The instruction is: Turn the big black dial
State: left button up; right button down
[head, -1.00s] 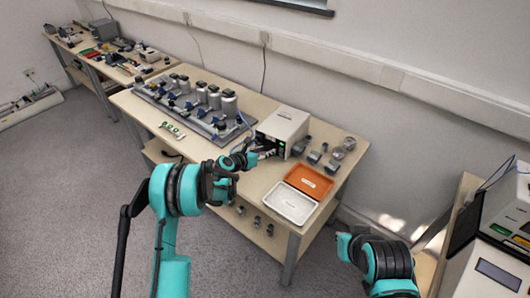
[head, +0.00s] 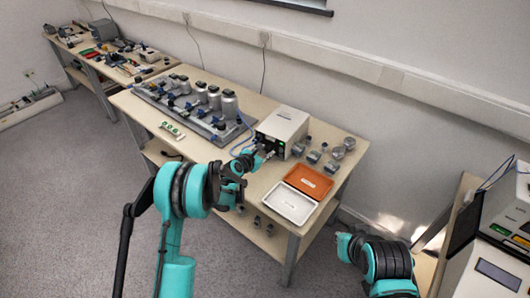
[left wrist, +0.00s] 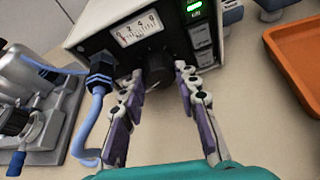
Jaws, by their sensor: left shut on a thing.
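The big black dial (left wrist: 157,67) is on the dark front of a pale instrument box (head: 287,122), below its needle meter (left wrist: 136,29). In the left wrist view my left gripper (left wrist: 159,76) has one finger on each side of the dial and is shut on it. In the head view the same gripper (head: 268,150) is at the box's front, and the dial is hidden there.
A blue cable plug (left wrist: 100,70) sits left of the dial, close to a finger. A lit green display (left wrist: 199,37) is on the right. An orange tray (head: 308,181) and a white tray (head: 289,204) lie in front. A grey rig with cylinders (head: 195,105) stands left.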

pick_arm(q)
jog(key=shift+m+t+y, duration=0.3)
jog(key=shift+m, duration=0.5)
jog(key=o, duration=1.2)
jog(key=shift+c, duration=0.2)
jog(key=v, duration=1.2)
jog(key=shift+d, duration=0.15)
